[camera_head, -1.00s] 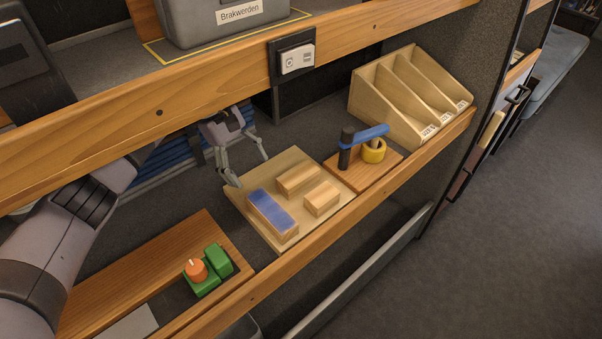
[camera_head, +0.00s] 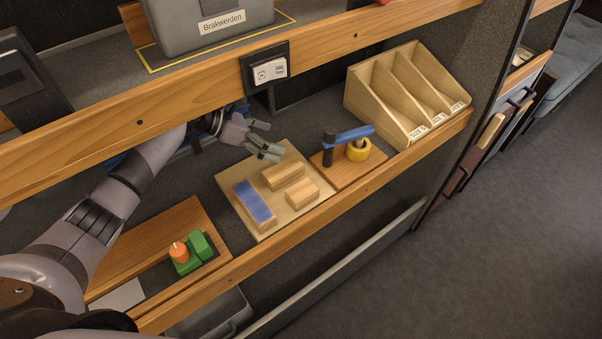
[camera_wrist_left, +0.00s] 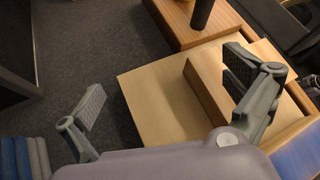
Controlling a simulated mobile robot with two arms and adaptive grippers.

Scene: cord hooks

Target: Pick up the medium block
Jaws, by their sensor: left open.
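Three blocks lie on a pale wooden board (camera_head: 238,212). The medium block (camera_head: 283,177) is plain wood at the back of the board. A shorter plain block (camera_head: 302,192) lies in front of it, and a longer block with a blue top (camera_head: 254,205) lies to the left. My left gripper (camera_head: 269,141) is open and empty, above and behind the medium block. In the left wrist view, its fingers are spread wide (camera_wrist_left: 172,95). The right finger overlaps a plain block (camera_wrist_left: 208,85), seemingly the medium one; contact cannot be told. My right gripper is not in view.
A wooden base with a dark post, blue arm (camera_head: 348,135) and yellow ring (camera_head: 358,151) stands right of the board. A sorter (camera_head: 400,95) is farther right. Green blocks with an orange knob (camera_head: 179,251) are at left. Wooden rails (camera_head: 200,95) cross above and in front.

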